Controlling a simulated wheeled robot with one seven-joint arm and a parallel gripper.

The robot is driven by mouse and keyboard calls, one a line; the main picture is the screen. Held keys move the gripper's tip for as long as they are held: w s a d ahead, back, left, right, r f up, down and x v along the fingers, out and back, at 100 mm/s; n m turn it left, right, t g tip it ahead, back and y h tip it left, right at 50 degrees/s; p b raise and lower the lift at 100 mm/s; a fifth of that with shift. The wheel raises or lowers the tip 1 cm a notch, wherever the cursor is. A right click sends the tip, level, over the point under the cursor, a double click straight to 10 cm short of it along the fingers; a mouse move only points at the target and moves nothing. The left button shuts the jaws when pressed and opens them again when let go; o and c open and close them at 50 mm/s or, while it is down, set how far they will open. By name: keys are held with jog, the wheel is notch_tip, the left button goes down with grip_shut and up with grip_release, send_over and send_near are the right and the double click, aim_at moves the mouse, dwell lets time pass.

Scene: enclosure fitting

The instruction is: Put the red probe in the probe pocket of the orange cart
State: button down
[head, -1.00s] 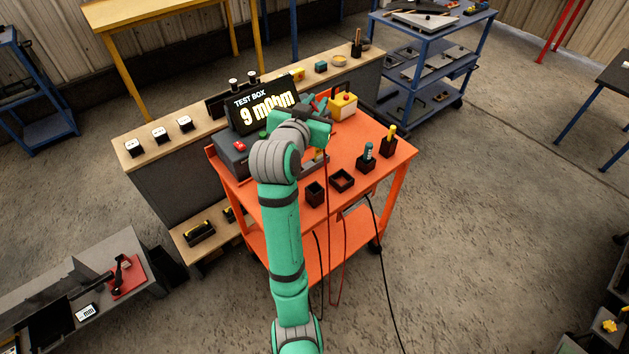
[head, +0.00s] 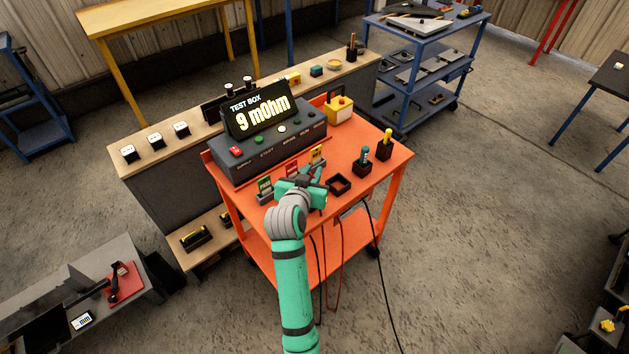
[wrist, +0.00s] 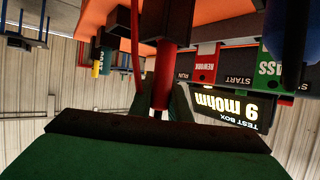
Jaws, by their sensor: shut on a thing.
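The red probe (wrist: 165,72) is held between the fingers of my gripper (wrist: 164,98) in the wrist view, with a red cable beside it. A dark block-shaped pocket (wrist: 155,17) meets the probe's far end there; I cannot tell how deep the probe sits in it. In the head view my gripper (head: 312,180) is over the front part of the orange cart (head: 389,176), left of the open square tray, and hides the probe and this pocket.
The test box (head: 280,140) reading 9 mOhm stands behind my gripper, with green, red and yellow tags before it. A square tray (head: 339,184), a teal-topped holder (head: 363,167) and a yellow-topped holder (head: 384,150) stand to the right. Cables hang off the cart's front.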

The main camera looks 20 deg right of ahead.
jog(key=shift+s+d+f, duration=0.1)
jog(key=shift+d+f, duration=0.05)
jog(key=shift+f, duration=0.65)
jog(key=shift+d+f, duration=0.15)
jog(key=shift+f, duration=0.65)
jog(key=shift+f, duration=0.1)
jog(key=c, duration=1.7)
grip_release()
jog(key=shift+o, duration=0.2)
jog(key=shift+w, duration=0.2)
jog(key=v, duration=1.2)
jog(key=shift+s, duration=0.2)
